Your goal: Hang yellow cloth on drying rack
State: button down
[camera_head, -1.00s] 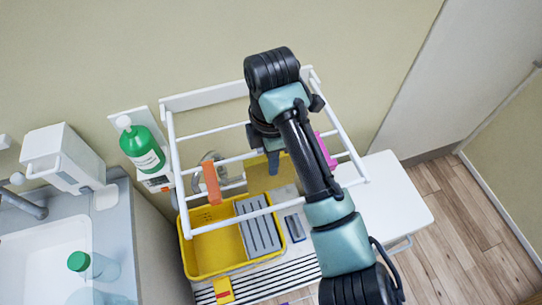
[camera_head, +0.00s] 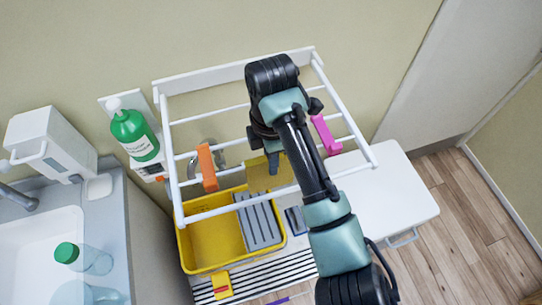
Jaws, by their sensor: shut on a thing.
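The white drying rack (camera_head: 250,67) is fixed to the wall, with several thin bars. My gripper (camera_head: 273,158) is at the rack's bars, right of its middle, and is mostly hidden behind my dark wrist. It is shut on the yellow cloth (camera_head: 260,177), a mustard-coloured piece that shows just below and left of my wrist. From this view I cannot tell whether the cloth touches a bar or hangs clear of it.
An orange cloth (camera_head: 207,166) hangs on the rack at left, a pink cloth (camera_head: 326,135) at right. Below stand a yellow tub (camera_head: 205,260) and a white worktop (camera_head: 400,190). A green bottle (camera_head: 132,133) is on the wall left of the rack. A sink (camera_head: 40,240) is at far left.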

jog(key=c, duration=0.7)
grip_release()
notch_tip(320, 180, up, 9)
jog(key=p, duration=0.8)
dwell(0.4)
